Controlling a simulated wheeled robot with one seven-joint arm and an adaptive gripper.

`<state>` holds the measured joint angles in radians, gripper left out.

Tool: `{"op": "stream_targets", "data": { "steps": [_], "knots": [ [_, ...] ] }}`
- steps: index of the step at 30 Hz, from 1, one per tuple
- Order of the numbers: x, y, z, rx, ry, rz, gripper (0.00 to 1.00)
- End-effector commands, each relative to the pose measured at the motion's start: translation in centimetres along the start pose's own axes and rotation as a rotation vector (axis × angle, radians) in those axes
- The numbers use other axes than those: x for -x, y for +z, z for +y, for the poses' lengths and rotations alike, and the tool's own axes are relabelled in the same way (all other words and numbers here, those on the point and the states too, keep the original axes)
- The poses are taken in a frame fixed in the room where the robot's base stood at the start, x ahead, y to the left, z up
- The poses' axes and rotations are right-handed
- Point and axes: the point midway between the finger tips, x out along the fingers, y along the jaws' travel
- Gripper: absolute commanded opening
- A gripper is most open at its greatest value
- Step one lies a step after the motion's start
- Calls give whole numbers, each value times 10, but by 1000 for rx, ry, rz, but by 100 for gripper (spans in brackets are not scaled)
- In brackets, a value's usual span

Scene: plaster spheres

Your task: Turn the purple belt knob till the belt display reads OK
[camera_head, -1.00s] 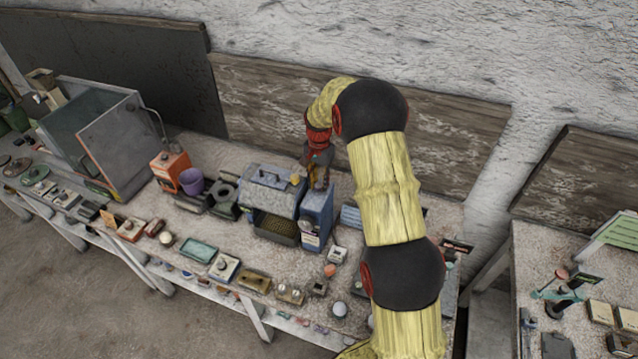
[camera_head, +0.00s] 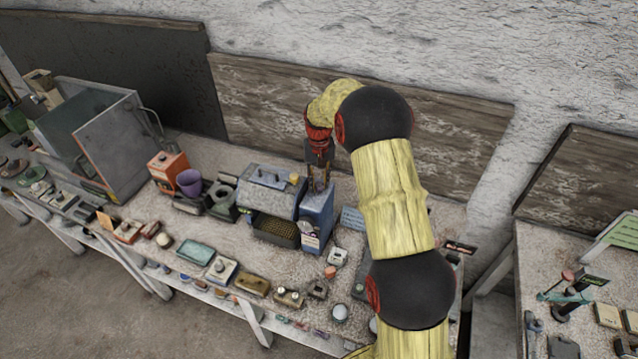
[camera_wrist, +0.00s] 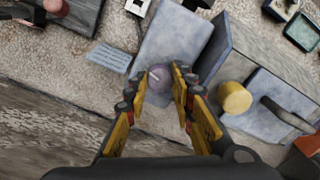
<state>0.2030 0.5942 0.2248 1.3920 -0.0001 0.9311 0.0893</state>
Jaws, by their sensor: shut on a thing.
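The purple knob (camera_wrist: 158,86) sits on the top of a blue box (camera_wrist: 178,42) in the wrist view, with a pale mark across its top. My gripper (camera_wrist: 161,73) has one finger on each side of the knob and is shut on it. In the head view my gripper (camera_head: 319,184) points down onto the top of the blue box (camera_head: 317,215), and the knob is hidden there. A light panel on the box's front is too small to read, and I cannot make out a belt display reading OK.
A grey-blue machine (camera_head: 268,190) with a yellow knob (camera_wrist: 235,98) stands close beside the box. A purple bucket (camera_head: 190,182) and an orange box (camera_head: 168,170) stand to the left. Several small items crowd the table front. A wooden board (camera_head: 420,130) stands behind.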

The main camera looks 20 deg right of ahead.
Motion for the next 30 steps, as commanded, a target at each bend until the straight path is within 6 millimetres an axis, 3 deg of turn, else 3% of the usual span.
{"op": "stream_targets", "data": {
  "steps": [16,17,21,30],
  "knots": [
    [2,-1,-1,28,-1,4,0],
    [2,-1,-1,28,-1,4,26],
    [1,-1,0,28,-1,3,33],
    [2,0,0,28,0,2,33]
  ]
}}
